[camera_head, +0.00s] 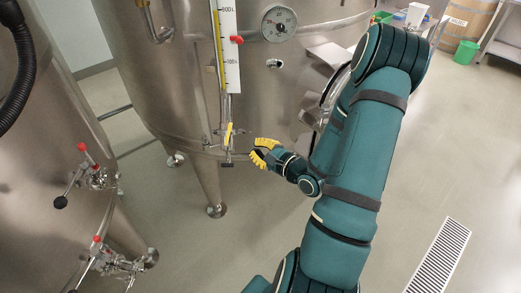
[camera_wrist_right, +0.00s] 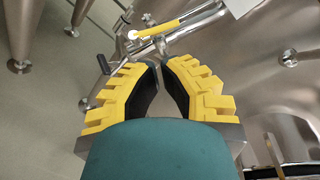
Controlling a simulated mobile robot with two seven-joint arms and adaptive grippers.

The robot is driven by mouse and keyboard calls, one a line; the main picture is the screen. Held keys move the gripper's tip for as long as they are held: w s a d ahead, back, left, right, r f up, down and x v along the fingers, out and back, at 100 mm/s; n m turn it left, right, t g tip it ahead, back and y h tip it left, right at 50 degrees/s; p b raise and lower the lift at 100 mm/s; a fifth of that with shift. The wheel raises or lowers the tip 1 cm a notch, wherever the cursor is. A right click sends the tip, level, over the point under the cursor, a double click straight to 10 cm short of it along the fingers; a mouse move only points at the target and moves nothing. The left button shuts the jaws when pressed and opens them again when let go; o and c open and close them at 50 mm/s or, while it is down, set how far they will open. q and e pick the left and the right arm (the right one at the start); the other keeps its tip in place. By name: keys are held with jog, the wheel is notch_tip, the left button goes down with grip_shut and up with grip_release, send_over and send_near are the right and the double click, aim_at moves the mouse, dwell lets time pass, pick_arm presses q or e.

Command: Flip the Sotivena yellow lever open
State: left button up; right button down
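The yellow lever (camera_head: 228,134) sits on a steel valve fitting low on the large vat, below the white level scale. In the right wrist view the yellow lever (camera_wrist_right: 176,24) lies across the top, slanting up to the right, just beyond the fingertips. My right gripper (camera_head: 261,152), with yellow ridged fingers, is to the right of the lever and slightly lower, apart from it. In the right wrist view my right gripper (camera_wrist_right: 160,67) is partly open, with a narrow gap between the tips and nothing held. My left gripper is not in view.
The large steel vat (camera_head: 150,80) carries a round gauge (camera_head: 279,23) and a scale (camera_head: 228,50) with a red marker. A second vat (camera_head: 40,170) at the left has red-tipped valves (camera_head: 95,177). Floor at the right is clear around a drain grate (camera_head: 440,258).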

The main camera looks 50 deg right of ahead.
aim_at(229, 133)
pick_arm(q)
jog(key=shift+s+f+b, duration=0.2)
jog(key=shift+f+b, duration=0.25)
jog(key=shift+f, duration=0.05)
pick_arm(e)
jog(key=w, duration=0.7)
jog(key=w+f, duration=0.1)
jog(key=w, duration=0.2)
jog(key=shift+w+d+f, duration=0.1)
jog(key=shift+w+d, duration=0.05)
jog(key=shift+d, duration=0.05)
